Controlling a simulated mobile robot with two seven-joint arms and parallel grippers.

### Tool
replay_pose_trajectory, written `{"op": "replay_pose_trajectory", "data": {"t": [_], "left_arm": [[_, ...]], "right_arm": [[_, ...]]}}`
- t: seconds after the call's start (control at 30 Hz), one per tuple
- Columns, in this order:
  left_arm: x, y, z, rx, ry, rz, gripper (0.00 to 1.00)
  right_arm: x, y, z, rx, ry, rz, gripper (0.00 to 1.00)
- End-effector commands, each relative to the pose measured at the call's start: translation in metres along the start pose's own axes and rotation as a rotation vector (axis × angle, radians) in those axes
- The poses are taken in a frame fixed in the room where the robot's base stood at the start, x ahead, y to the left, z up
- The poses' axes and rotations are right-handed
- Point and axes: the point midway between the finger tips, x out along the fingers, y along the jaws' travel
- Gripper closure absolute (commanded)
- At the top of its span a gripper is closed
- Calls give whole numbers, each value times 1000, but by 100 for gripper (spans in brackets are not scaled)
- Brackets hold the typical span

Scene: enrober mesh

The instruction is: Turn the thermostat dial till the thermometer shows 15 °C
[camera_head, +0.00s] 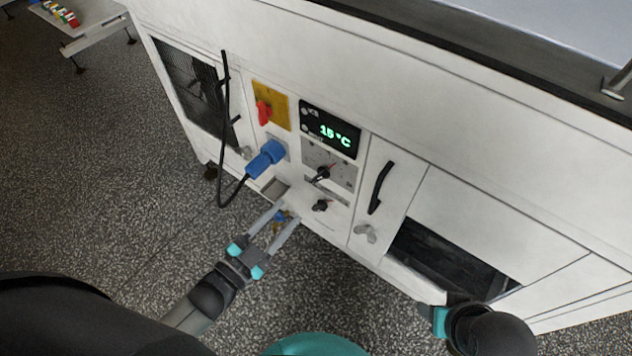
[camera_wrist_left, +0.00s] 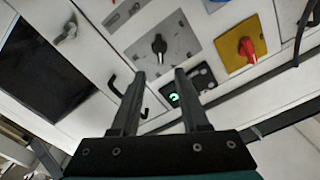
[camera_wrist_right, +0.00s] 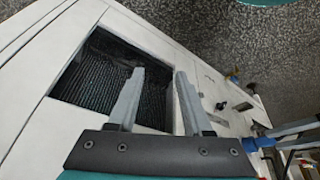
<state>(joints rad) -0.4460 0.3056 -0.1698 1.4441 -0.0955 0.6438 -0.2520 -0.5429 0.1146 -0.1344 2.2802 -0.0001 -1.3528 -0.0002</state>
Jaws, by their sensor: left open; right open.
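The thermometer (camera_head: 331,129) is a black display that reads 15 °C in green. Below it, a black dial with a pale pointer (camera_head: 321,174) sits on a grey plate; I take this as the thermostat dial. A black knob on a grey plate (camera_wrist_left: 158,46) shows in the left wrist view. My left gripper (camera_head: 287,212) is open and empty, below and left of the dial, apart from it. Its fingers cover part of the display in the left wrist view. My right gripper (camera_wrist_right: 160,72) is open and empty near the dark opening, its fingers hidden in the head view.
A smaller black knob (camera_head: 320,205) lies below the dial. A red switch on a yellow plate (camera_head: 265,112) and a blue plug (camera_head: 266,159) with a black cable are on the left. A black door handle (camera_head: 381,187) stands out on the right. The dark opening (camera_head: 449,262) is lower right.

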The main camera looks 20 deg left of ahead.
Motion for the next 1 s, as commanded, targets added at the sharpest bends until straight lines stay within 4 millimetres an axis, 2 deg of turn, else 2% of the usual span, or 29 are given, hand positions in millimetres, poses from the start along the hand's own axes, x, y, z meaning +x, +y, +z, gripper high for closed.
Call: {"op": "replay_pose_trajectory", "data": {"t": [0.03,0.2,0.33,0.63,1.0], "left_arm": [[11,1,1,0,4,-2,55],[41,1,1,-1,3,-2,55],[70,1,2,0,4,-2,55],[93,1,1,-1,0,0,55],[113,1,1,-2,-3,1,55]], "right_arm": [[-4,0,-1,0,10,1,50],[-22,1,-8,1,39,3,50],[-27,-5,-17,-6,112,-12,50],[-12,-23,-38,-19,274,-58,50],[-7,-38,-54,-22,410,-96,50]]}}
